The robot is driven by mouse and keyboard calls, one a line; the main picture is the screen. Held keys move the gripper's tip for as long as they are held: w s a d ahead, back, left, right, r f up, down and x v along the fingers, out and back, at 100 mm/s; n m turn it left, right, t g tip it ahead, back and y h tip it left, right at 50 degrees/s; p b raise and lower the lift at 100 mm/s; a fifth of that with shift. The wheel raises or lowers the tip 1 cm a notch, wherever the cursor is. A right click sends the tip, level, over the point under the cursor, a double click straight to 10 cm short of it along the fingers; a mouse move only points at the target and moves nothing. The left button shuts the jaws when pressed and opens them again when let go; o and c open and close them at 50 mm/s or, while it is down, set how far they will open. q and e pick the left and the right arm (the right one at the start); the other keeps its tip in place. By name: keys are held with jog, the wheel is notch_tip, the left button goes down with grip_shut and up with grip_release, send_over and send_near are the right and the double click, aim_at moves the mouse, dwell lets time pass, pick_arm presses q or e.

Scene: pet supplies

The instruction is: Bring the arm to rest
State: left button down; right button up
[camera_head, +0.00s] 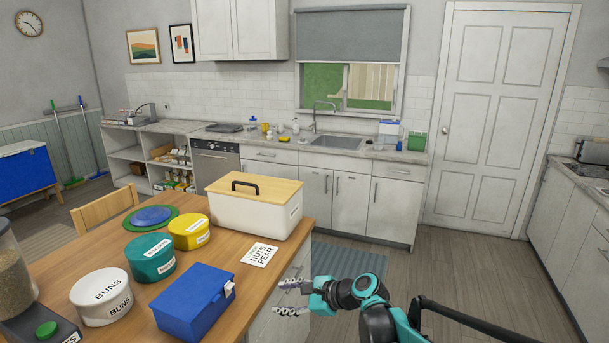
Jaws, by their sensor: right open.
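My right gripper (291,298) is open and empty, with its two grey fingers apart. It is at the lower middle of the head view, just past the right edge of the wooden table (225,260), to the right of the blue box (195,301). Its teal and black arm comes in from the lower right. Nothing is between the fingers. My left gripper is not in view.
The table holds a white bin (255,207) with a wooden lid, a teal tin (150,258), a yellow tin (189,232), a white tin (101,296), a label card (260,254) and a food dispenser (17,278). Open floor (480,285) lies to the right.

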jog(key=s+d+f+n+h, duration=0.2)
jog(key=s+d+n+h, duration=0.3)
jog(key=s+d+n, duration=0.4)
jog(key=s+d+f+n+t+h, duration=0.1)
jog(key=s+d+n+h, duration=0.5)
jog(key=s+d, duration=0.8)
jog(key=s+f+n, duration=0.1)
jog(key=s+n, duration=0.1)
jog(key=s, duration=0.2)
jog(key=shift+s+d+f+n+t, duration=0.2)
jog(key=shift+s+d+n+t, duration=0.1)
jog(key=shift+s+n, duration=0.1)
